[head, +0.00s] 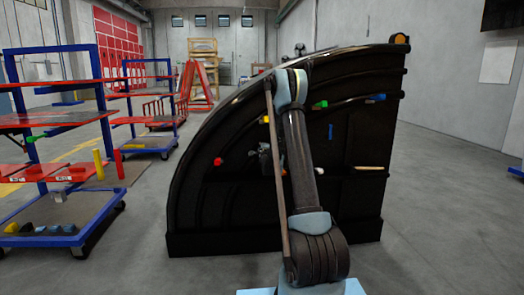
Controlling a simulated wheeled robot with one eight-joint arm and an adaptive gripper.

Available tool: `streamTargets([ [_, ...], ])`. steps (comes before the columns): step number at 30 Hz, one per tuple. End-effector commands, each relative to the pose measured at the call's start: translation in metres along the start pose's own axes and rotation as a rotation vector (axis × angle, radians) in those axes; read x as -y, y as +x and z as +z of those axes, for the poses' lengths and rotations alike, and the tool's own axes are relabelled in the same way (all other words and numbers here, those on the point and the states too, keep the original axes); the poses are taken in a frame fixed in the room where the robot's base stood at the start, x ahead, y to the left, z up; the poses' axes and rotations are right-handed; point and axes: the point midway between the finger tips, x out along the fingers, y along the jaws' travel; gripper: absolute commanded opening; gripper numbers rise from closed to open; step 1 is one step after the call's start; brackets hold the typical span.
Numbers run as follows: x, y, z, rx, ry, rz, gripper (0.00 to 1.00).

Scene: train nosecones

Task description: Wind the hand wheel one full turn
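A large black curved nosecone panel (225,205) stands on the floor straight ahead, with several coloured fittings on its face. I cannot clearly make out a hand wheel; my arm covers part of the panel's middle. A small grey and dark shape, which looks like my gripper (262,155), is in front of the panel just left of my arm. It is small and dark, so I cannot tell whether its fingers are open or shut, or whether it touches anything. A red knob (218,161) sits to its left and a yellow fitting (265,119) above it.
The panel also carries a green handle (320,105), a blue handle (376,98), a small blue piece (330,131) and a pale rod (369,168). A blue-framed cart (72,240) with red shelves stands at left.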

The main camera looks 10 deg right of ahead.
Motion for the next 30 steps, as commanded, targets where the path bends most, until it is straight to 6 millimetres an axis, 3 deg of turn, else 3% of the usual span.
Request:
streamTargets([
  [20,-0.0029,-0.0006,0.0004,0.0,0.045,0.003,0.0],
  [21,-0.0029,-0.0006,0.0004,0.0,0.045,0.003,0.2],
  [23,-0.0028,-0.0006,0.0005,0.0,0.045,0.003,0.34],
  [24,-0.0026,-0.0005,0.0005,0.0,0.045,0.003,0.37],
  [30,-0.0014,-0.0004,-0.0002,0.0,0.045,0.001,0.37],
])
